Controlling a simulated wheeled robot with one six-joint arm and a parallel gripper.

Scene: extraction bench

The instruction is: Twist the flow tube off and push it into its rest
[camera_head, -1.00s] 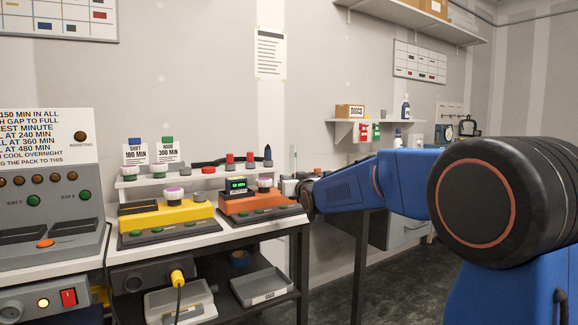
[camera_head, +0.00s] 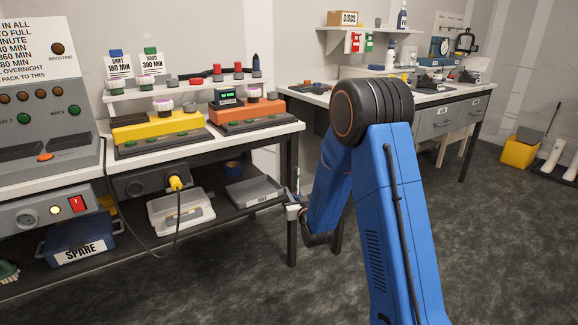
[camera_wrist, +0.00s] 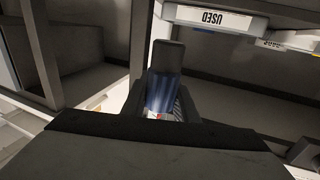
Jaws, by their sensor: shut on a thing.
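In the head view my gripper (camera_head: 293,211) is small and low, just off the front right corner of the near bench. The tube stands apart from the bench leg as far as I can tell. I cannot make out a rest for the tube.
A yellow unit (camera_head: 155,128) and an orange unit (camera_head: 240,113) stand on the near bench. A grey tray (camera_head: 254,190) lies on its lower shelf; a tray marked USED (camera_wrist: 213,18) shows in the wrist view. A second bench (camera_head: 440,98) stands behind.

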